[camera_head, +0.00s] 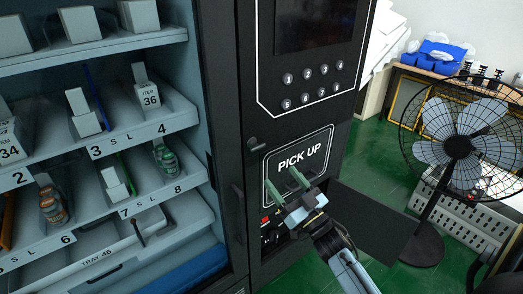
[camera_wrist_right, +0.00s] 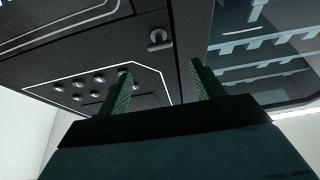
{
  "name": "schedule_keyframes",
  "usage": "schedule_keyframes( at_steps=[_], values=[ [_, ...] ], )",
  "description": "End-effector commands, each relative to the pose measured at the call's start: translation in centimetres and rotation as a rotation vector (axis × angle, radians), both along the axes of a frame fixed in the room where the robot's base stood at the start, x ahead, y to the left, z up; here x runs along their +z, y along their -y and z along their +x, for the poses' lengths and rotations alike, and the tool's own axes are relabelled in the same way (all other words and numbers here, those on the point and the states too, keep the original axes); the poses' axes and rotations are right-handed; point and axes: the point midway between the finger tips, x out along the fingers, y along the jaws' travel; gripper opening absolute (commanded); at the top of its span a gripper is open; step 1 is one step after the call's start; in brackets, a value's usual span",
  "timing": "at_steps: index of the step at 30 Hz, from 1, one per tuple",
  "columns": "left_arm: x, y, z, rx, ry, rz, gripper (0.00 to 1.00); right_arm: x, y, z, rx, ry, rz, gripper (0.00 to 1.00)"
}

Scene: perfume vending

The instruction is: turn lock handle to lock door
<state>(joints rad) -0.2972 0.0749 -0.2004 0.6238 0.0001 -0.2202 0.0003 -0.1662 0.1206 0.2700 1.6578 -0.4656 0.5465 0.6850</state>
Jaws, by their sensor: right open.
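The lock handle (camera_head: 256,145) is a small dark knob on the black front panel, left of the "PICK UP" sign; it also shows in the right wrist view (camera_wrist_right: 158,40), beyond and between the fingertips. My right gripper (camera_head: 286,184) has two green fingers. It is open and empty, in front of the panel, below and right of the lock handle and apart from it. Its fingers also show in the right wrist view (camera_wrist_right: 160,72). A dark door panel (camera_head: 375,225) stands swung out at the lower right, behind my right arm. My left gripper is not in view.
The vending machine's shelves (camera_head: 100,140) with several boxes and bottles are at left. A keypad (camera_head: 310,85) lies above the "PICK UP" sign (camera_head: 298,160). A black fan (camera_head: 458,147) stands at right on the green floor.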

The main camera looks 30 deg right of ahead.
Motion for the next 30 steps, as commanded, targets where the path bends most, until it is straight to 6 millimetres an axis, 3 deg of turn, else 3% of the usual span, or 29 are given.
schedule_keyframes(
  at_steps=[9, 15, 28, 30],
  values=[
    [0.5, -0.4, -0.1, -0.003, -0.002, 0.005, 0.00, 2.8, -0.5, 6.4, 0.000, 0.003, 0.001, 0.67],
    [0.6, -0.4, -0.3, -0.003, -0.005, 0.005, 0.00, 3.7, -0.7, 8.9, -0.001, -0.001, 0.001, 0.67],
    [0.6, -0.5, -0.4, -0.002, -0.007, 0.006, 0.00, 4.0, -0.8, 9.9, -0.001, -0.002, 0.001, 0.67],
    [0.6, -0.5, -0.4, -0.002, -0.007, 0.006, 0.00, 4.0, -0.8, 9.9, -0.001, -0.002, 0.001, 0.59]
  ],
)
